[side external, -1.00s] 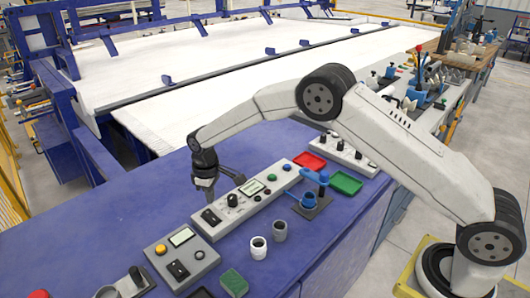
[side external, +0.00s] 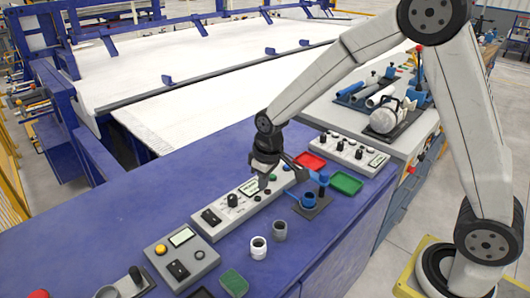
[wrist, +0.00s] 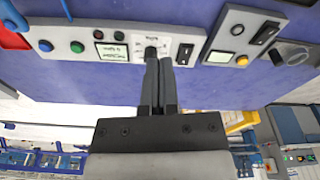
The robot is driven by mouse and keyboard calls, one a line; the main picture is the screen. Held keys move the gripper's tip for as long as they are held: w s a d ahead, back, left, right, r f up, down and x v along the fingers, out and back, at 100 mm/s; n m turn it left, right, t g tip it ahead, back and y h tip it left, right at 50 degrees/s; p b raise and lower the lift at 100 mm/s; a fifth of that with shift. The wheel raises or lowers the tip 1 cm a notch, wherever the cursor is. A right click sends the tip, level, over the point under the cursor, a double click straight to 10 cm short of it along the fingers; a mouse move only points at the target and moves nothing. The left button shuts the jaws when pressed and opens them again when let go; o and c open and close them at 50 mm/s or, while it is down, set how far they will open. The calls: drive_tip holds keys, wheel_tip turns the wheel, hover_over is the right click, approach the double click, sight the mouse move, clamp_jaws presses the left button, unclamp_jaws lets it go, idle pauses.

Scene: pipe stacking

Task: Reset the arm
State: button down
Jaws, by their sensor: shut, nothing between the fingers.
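My gripper (side external: 264,184) hangs pointing down over the long control panel (side external: 222,213) on the blue table. In the wrist view its two fingers (wrist: 158,62) are together with nothing between them. A white pipe piece (side external: 258,248) and a grey pipe piece (side external: 279,231) stand upright on the table in front of the panel. A blue pipe piece (side external: 309,200) stands by a blue post on a dark base, to the right of my gripper. I cannot tell how far the fingertips are above the panel.
A red tray (side external: 309,162) and a green tray (side external: 346,183) lie to the right. A second control box (side external: 182,256) and a green block (side external: 234,283) are near the front. The blue table (side external: 110,225) is clear left of the panels.

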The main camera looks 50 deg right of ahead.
drive_tip(key=s+d+r+m+t, duration=0.1)
drive_tip(key=s+d+m, duration=0.1)
drive_tip(key=s, duration=1.3)
drive_tip(key=shift+s+d+m, duration=0.2)
drive_tip(key=shift+d+m, duration=0.1)
drive_tip(key=shift+d, duration=0.6)
